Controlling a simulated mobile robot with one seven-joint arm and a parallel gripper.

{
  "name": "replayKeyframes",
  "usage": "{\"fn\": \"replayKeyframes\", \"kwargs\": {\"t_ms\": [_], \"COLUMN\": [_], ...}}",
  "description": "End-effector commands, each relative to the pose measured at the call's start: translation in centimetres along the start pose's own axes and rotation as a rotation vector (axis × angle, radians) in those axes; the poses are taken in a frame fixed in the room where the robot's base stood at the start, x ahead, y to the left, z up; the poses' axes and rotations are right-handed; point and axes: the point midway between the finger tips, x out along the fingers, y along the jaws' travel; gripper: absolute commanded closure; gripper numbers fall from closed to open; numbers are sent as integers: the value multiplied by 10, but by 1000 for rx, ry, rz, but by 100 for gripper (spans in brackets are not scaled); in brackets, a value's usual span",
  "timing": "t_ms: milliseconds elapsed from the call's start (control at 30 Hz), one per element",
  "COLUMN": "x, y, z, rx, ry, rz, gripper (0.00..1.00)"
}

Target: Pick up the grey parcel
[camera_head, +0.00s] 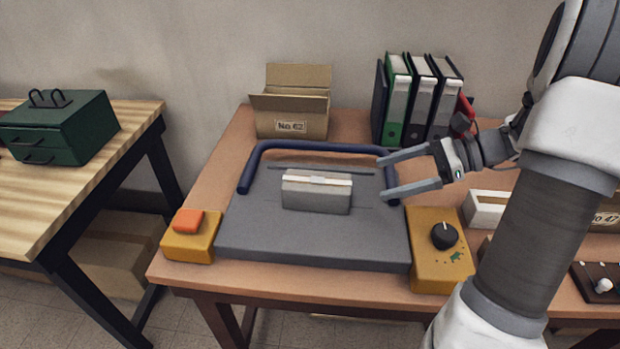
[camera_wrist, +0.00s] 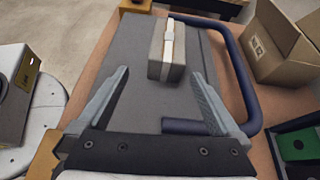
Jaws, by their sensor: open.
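The grey parcel (camera_head: 317,192) is a small box with a pale band along its top. It lies on a flat grey plate (camera_head: 300,243) on the brown table. It also shows in the wrist view (camera_wrist: 167,52), beyond my fingertips and between their lines. My gripper (camera_head: 382,176) is open and empty, to the right of the parcel and apart from it. In the wrist view my gripper (camera_wrist: 160,78) has its two fingers spread wide.
A dark blue bar (camera_head: 320,147) frames the plate's back and sides. Yellow boxes with an orange button (camera_head: 188,221) and a black knob (camera_head: 444,236) flank the plate. A carton (camera_head: 291,115) and binders (camera_head: 420,100) stand behind. A green toolbox (camera_head: 62,127) is on another table.

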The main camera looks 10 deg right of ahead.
Motion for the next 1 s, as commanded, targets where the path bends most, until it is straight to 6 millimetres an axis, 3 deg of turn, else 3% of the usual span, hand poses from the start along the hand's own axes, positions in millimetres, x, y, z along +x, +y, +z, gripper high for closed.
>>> {"fn": "replayKeyframes", "kwargs": {"t_ms": [133, 233, 700, 1000], "x": [-8, -1, 95, 116], "y": [-6, -7, -10, -11], "z": [-15, -16, -12, -8], "rx": [54, 60, 57, 58], "ry": [-54, -62, -59, -58], "rz": [-31, -32, -31, -32], "gripper": [0, 0, 0, 0]}}
